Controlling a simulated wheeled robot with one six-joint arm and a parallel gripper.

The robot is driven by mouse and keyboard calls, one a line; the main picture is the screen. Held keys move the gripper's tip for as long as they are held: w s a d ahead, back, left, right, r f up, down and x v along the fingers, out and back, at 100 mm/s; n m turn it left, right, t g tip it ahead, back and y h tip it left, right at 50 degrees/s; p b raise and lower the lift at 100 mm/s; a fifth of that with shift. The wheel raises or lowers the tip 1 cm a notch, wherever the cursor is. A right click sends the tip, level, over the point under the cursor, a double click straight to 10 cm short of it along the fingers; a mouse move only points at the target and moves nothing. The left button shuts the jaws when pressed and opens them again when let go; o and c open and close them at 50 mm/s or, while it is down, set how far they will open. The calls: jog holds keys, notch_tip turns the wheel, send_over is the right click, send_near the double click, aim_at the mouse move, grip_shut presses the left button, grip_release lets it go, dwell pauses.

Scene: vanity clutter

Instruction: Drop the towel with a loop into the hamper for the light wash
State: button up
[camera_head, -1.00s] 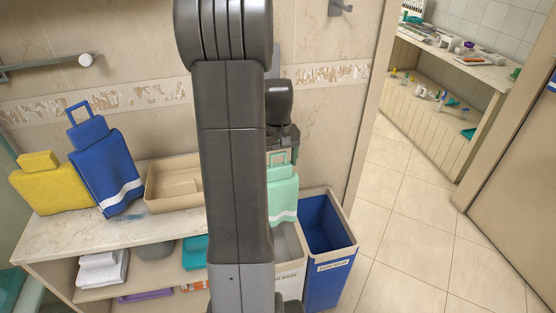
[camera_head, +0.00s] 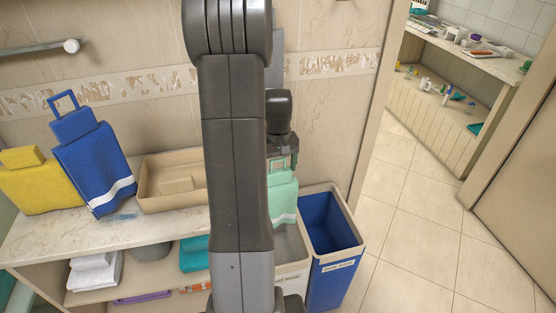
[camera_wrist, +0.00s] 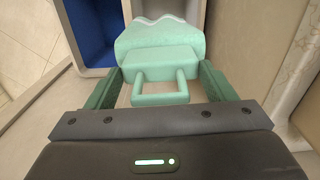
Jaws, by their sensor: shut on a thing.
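A mint-green towel with a loop (camera_head: 283,198) hangs from my gripper (camera_head: 283,150). In the wrist view my gripper (camera_wrist: 160,88) is shut on the towel's loop end, and the towel (camera_wrist: 158,50) extends away from the fingers. The light-wash hamper (camera_head: 291,282) is pale with a partly hidden label. The towel hangs above or just inside its opening; I cannot tell which. My arm hides the hamper's left part.
The blue hamper, labelled dark wash (camera_head: 336,270), stands directly right of the pale one and looks empty. A blue towel with a loop (camera_head: 95,165), a yellow towel (camera_head: 38,190) and a beige tray (camera_head: 165,195) are on the counter (camera_head: 60,235). Tiled floor at right is clear.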

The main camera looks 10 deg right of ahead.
aim_at(278, 180)
notch_tip(278, 180, down, 6)
jog(key=shift+f+b, duration=0.15)
jog(key=shift+b, duration=1.05)
jog(key=shift+f+b, duration=2.1)
jog(key=shift+f, duration=0.9)
jog(key=o, duration=1.4)
jog(key=shift+c, duration=0.2)
jog(key=shift+r, duration=0.15)
notch_tip(278, 180, up, 14)
jog(key=shift+f+p, duration=0.2)
jog(key=shift+p, duration=0.45)
jog(key=shift+f, duration=0.1)
